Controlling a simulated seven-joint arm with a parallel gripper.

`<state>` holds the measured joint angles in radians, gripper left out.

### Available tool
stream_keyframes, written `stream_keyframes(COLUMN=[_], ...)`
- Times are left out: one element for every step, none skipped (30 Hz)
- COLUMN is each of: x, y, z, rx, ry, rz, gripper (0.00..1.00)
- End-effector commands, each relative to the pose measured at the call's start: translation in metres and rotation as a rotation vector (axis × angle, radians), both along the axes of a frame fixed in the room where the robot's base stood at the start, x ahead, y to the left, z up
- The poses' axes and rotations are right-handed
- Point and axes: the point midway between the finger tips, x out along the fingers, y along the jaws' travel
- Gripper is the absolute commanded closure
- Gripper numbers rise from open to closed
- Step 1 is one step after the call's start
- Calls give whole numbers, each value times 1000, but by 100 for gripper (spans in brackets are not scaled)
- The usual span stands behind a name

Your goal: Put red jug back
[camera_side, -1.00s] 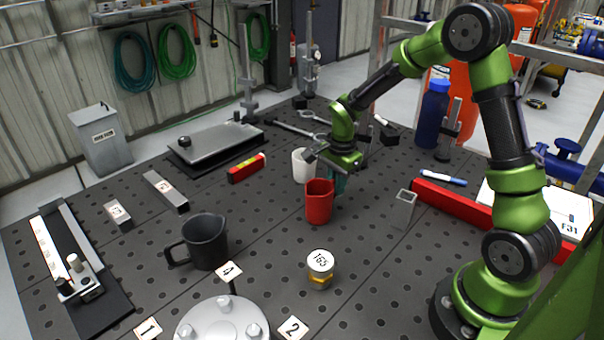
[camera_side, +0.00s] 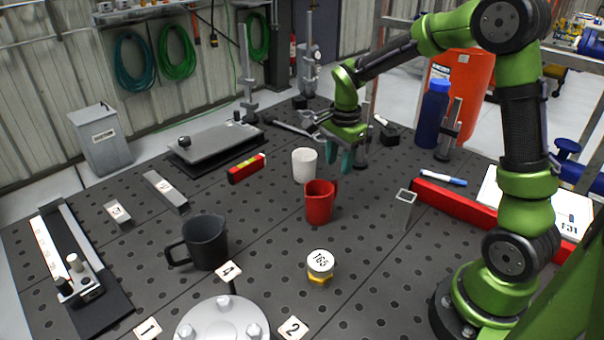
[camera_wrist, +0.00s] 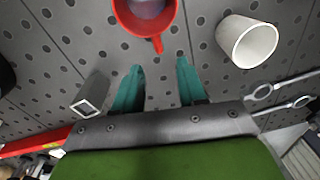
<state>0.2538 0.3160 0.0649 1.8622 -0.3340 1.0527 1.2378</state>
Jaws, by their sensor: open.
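The red jug (camera_side: 319,204) stands upright on the dark perforated table, near the middle in the side view. In the wrist view the red jug (camera_wrist: 146,16) is cut off by the top edge, with its handle toward my gripper. My gripper (camera_side: 343,164) is above and behind the jug in the side view, apart from it. Its teal fingers (camera_wrist: 156,78) are spread with nothing between them.
A white cup (camera_side: 304,165) stands close behind the jug. A black jug (camera_side: 205,243) is at the front left, and a yellow-based piece marked 165 (camera_side: 320,266) is in front.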

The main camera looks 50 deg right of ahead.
Motion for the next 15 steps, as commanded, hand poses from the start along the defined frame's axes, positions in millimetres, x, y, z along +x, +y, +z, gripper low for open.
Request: stream_keyframes(x=[0,0,-1,-1,-1,-2,-2,-2,-3,-4,-5,-8,-11,-15,-22], y=[0,1,1,1,1,1,1,1,2,3,4,8,11,15,23], z=[12,17,23,28,32,36,39,41,44,47,50,55,60,65,73], rx=[-2,-2,-2,-2,-2,0,0,0,0,0,-1,0,-2,-3,-6], ry=[-5,-5,-4,-4,-4,-2,-2,-1,-2,-5,-10,-22,-35,-51,-78], rz=[0,2,2,1,1,1,1,1,3,10,22,49,79,118,179], gripper=[59,59,59,59,59,59,59,59,59,59,59,59,59,59,59])
